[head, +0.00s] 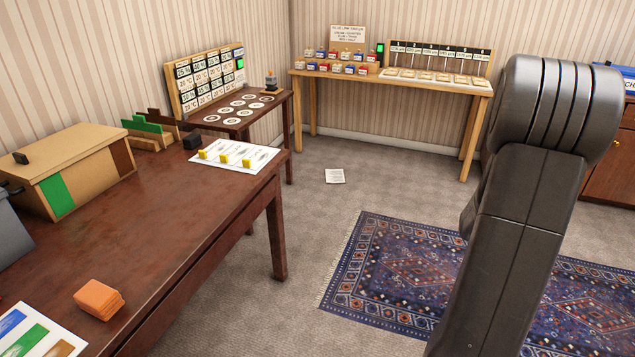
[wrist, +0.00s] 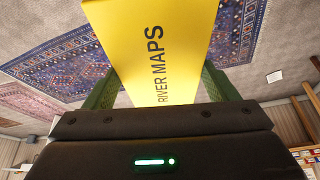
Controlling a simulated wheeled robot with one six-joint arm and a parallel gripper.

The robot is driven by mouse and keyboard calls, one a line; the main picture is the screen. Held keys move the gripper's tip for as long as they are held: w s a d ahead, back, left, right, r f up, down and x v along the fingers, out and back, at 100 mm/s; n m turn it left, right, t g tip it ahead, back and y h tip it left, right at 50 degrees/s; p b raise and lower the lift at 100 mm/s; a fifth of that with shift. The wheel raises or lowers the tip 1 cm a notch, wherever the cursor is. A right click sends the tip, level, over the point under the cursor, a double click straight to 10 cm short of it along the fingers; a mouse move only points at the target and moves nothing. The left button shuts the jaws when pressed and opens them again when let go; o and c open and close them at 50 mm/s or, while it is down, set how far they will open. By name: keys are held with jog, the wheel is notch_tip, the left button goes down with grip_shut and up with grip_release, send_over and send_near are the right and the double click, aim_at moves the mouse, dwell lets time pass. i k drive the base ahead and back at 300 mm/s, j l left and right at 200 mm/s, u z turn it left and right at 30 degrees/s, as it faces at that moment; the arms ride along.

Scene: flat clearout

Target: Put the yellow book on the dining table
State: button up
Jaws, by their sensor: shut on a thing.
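A yellow book (wrist: 150,45) with "RIVER MAPS" printed on it fills the middle of the wrist view. My gripper (wrist: 160,85) is shut on it, with a green finger on each side of the book. The book is held above the carpeted floor, and its far end runs out of the picture. In the head view my dark arm shows at the right, but the gripper and the book are out of sight. A dark red-brown table (head: 190,215) stands at the left in the head view; I cannot tell whether it is the dining table.
A small side table (head: 285,110) and a light wooden table (head: 480,95) stand behind. A patterned rug (head: 400,275) and a paper (head: 335,176) lie on open floor.

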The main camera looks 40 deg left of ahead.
aim_at(141, 221)
jog(key=i+l+u, duration=0.1)
jog(key=i+u, duration=0.15)
jog(key=i, duration=0.35)
jog(key=i+l+u, duration=0.2)
jog(key=i, duration=0.35)
jog(key=u, duration=3.2)
